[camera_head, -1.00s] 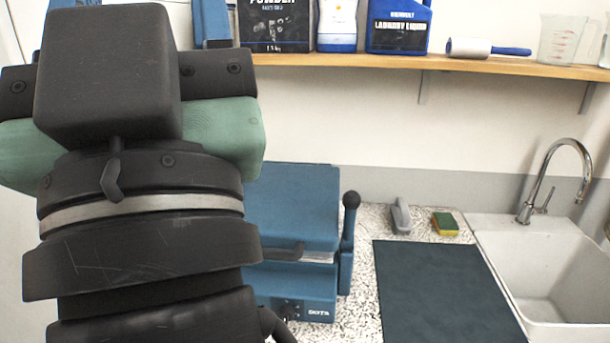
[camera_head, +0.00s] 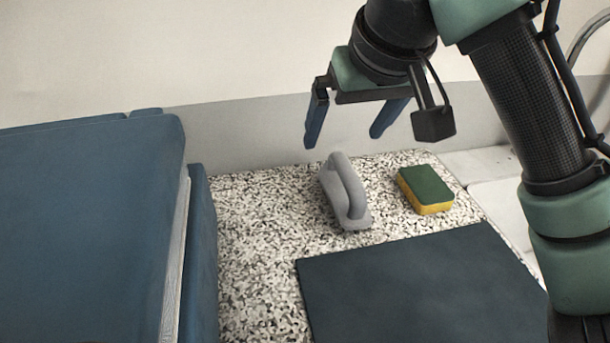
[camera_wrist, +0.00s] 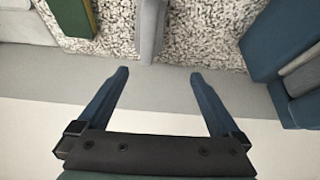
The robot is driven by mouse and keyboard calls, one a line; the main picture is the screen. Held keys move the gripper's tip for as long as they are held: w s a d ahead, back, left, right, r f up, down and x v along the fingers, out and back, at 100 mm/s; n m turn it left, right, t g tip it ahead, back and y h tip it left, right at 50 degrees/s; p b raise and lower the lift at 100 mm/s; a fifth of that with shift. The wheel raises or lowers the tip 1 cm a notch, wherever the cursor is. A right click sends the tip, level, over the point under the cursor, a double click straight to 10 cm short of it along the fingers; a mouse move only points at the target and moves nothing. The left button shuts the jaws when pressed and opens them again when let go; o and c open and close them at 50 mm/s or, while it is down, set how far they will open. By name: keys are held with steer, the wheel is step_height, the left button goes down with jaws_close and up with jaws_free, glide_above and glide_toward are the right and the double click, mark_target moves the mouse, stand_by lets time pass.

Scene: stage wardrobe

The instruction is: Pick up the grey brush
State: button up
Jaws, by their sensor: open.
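The grey brush (camera_head: 341,194), with an arched handle, lies on the speckled counter in the head view. In the wrist view the brush (camera_wrist: 150,28) shows at the top, cut off by the frame edge, ahead of the gap between the fingers. My gripper (camera_head: 348,135) is open and empty, with its blue fingers apart above the back of the counter. It is near the brush but not touching it. The gripper (camera_wrist: 160,75) also shows open in the wrist view.
A green and yellow sponge (camera_head: 425,190) lies just right of the brush. A dark mat (camera_head: 420,285) lies in front of them. A large blue appliance (camera_head: 85,230) stands to the left. The wall (camera_head: 250,60) rises close behind, and a pale sink edge (camera_head: 480,162) is at the right.

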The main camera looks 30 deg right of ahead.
steer(key=shift+s+d+f+m+g+b, duration=0.15)
steer(key=shift+s+d+f+g, duration=0.2)
steer(key=shift+d+f, duration=0.2)
steer(key=shift+s+d+f+m+g+b, duration=0.15)
steer(key=shift+s+d+f+g, duration=0.15)
steer(key=shift+d+f, duration=0.25)
steer(key=b, duration=0.2)
glide_above(342, 187)
steer(key=s, duration=0.3)
step_height(342, 187, down, 6)
steer(key=x, duration=0.2)
steer(key=w+b+x, duration=0.1)
steer(key=x, duration=0.2)
steer(key=shift+w+a+f+b, duration=0.1)
steer(key=shift+a+f+b, duration=0.05)
steer(key=shift+b, duration=0.15)
steer(key=c, duration=1.4)
step_height(342, 187, up, 10)
steer(key=p, duration=0.3)
